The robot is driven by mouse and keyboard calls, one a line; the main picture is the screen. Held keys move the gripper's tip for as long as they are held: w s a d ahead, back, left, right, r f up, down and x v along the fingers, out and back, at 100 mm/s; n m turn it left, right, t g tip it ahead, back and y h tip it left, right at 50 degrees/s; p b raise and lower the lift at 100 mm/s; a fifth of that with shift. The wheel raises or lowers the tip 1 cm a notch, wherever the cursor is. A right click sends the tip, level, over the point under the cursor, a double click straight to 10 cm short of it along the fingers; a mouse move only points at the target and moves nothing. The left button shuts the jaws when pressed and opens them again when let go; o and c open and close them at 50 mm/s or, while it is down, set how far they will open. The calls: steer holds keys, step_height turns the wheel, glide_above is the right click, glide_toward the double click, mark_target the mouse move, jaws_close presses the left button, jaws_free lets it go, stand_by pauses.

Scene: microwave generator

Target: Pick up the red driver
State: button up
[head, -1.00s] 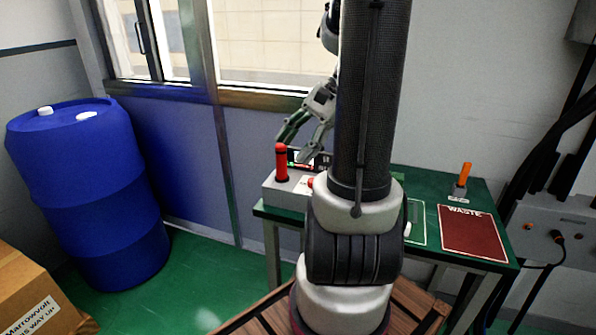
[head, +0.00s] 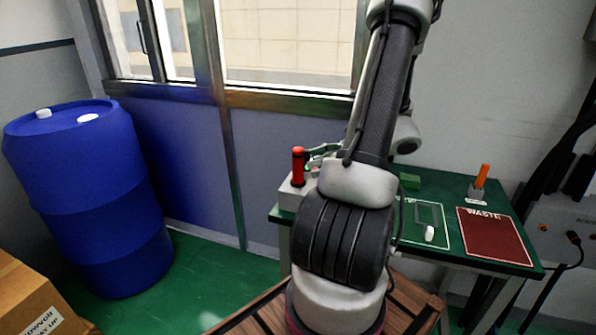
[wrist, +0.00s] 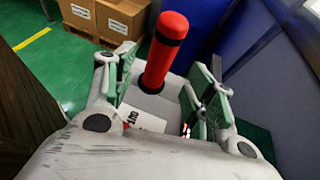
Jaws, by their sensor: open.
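The red driver (head: 298,168) stands upright in a light grey block (head: 291,195) at the left end of the green table. It has a red handle with a black band. In the wrist view the red driver (wrist: 165,48) rises between the open green-padded fingers of my gripper (wrist: 162,78), with a gap visible on the right side. In the head view my gripper (head: 322,154) is level with the driver at its right, and my arm hides most of it. The driver's lower end is hidden in the block.
An orange-handled tool (head: 482,175) stands in a holder at the table's right, behind a red WASTE mat (head: 495,238). A white object (head: 430,233) lies on a green mat (head: 412,236). A blue barrel (head: 88,200) and cardboard box (head: 30,300) stand left. A window wall is behind.

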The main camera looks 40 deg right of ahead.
mark_target(299, 167)
steer(key=x, duration=0.6)
steer(key=shift+f, duration=0.1)
steer(key=shift+w, duration=0.1)
jaws_close()
